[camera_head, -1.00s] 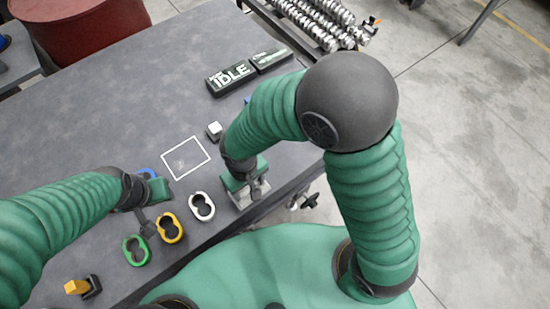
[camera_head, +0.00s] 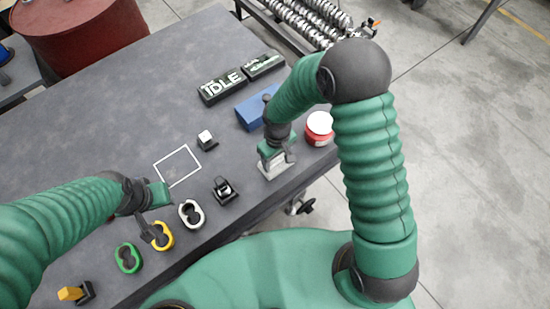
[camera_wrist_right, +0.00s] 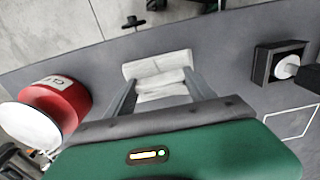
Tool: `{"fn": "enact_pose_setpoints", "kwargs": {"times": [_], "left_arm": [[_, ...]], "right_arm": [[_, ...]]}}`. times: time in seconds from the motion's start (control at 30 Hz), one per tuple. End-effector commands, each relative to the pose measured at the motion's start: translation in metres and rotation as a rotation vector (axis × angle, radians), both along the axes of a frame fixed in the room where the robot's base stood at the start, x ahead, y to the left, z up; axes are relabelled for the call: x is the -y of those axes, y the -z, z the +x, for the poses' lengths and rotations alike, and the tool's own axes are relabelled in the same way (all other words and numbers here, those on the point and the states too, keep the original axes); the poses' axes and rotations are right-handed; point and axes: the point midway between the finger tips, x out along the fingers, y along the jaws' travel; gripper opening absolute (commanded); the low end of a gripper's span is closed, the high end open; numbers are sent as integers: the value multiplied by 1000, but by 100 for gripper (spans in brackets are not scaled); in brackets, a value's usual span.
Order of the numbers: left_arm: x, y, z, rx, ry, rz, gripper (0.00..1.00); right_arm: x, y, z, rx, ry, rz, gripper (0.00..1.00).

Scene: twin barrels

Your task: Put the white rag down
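The white rag (camera_head: 273,167) is a folded pale cloth at the table's right edge; it also shows in the right wrist view (camera_wrist_right: 160,78). My right gripper (camera_head: 275,157) is over the rag. In the right wrist view its two fingers (camera_wrist_right: 161,98) stand on both sides of the folded cloth and hold it. I cannot tell whether the rag touches the tabletop. My left gripper (camera_head: 148,228) is low over the table near the yellow-rimmed ring (camera_head: 163,236); its finger opening is too small to tell.
The grey table (camera_head: 100,105) has free room at the upper left. A red can with white lid (camera_head: 319,128) stands right of my right gripper. A blue box (camera_head: 252,112) lies behind it. A small black holder (camera_head: 225,190) is in front. White (camera_head: 191,214) and green (camera_head: 128,257) rings lie near the front edge.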

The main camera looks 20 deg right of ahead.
Motion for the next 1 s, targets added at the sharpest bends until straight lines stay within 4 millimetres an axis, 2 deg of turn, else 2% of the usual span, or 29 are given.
{"fn": "enact_pose_setpoints", "kwargs": {"times": [0.03,0.17,0.47,0.57,0.67,0.9,1.0], "left_arm": [[0,0,0,0,1,0,36],[0,0,0,0,1,0,36],[0,0,0,0,-1,0,36],[0,-1,0,0,-1,0,36],[0,-4,0,0,-1,0,36],[0,-12,0,0,0,0,36],[0,-13,0,0,0,0,36]], "right_arm": [[-1,0,-1,-2,-1,-2,68],[-5,-1,-1,-2,-1,-7,85],[-6,-1,0,-2,-1,-7,85],[-5,-7,0,1,-1,-5,85],[-3,-24,1,3,0,-3,85],[-6,-87,1,5,0,-5,85],[-6,-106,1,2,-1,-7,85]]}}
